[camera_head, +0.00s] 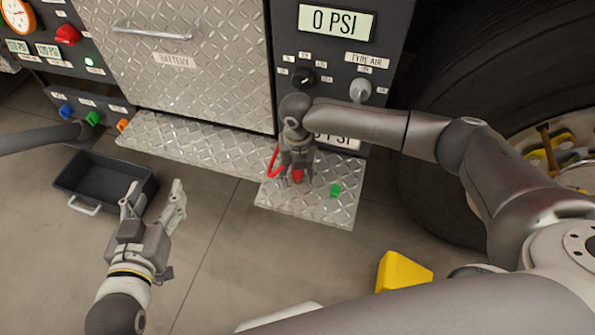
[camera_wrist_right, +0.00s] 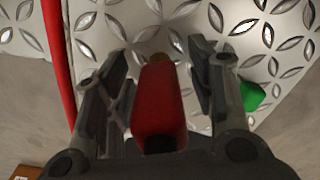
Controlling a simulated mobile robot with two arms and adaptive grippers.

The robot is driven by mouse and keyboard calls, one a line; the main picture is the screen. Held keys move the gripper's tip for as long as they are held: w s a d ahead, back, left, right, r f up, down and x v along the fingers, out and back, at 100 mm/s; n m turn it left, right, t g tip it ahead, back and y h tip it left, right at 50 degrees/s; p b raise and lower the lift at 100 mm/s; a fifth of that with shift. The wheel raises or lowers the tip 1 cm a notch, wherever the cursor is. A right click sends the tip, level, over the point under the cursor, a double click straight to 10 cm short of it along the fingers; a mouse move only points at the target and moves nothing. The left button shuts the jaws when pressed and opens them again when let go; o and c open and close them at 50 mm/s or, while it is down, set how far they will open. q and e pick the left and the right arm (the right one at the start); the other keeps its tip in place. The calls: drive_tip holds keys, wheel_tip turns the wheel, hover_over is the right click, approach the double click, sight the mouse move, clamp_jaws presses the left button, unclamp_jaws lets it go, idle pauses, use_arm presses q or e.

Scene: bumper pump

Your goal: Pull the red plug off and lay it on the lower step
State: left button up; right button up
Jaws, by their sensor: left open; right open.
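The red plug (camera_wrist_right: 158,100) is between the two fingers of my right gripper (camera_wrist_right: 160,72) in the right wrist view, with small gaps on both sides and a brass tip at its far end. In the head view the plug (camera_head: 298,176) shows under my right gripper (camera_head: 297,179), over the diamond-plate lower step (camera_head: 305,210). I cannot tell whether it touches the step. My right gripper is open and points down. A red hose (camera_head: 272,162) curves beside it. My left gripper (camera_head: 153,195) is open and empty above the floor at the left.
A green piece (camera_head: 335,190) sits on the step just right of the plug. A dark tray (camera_head: 107,160) stands on the floor at the left. A yellow wedge (camera_head: 402,270) lies at the front right. The panel and a large tyre (camera_head: 450,100) stand behind.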

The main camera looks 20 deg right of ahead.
drive_tip(key=shift+r, duration=0.1)
wheel_tip(320, 180, up, 7)
drive_tip(key=shift+r, duration=0.2)
idle(0.4)
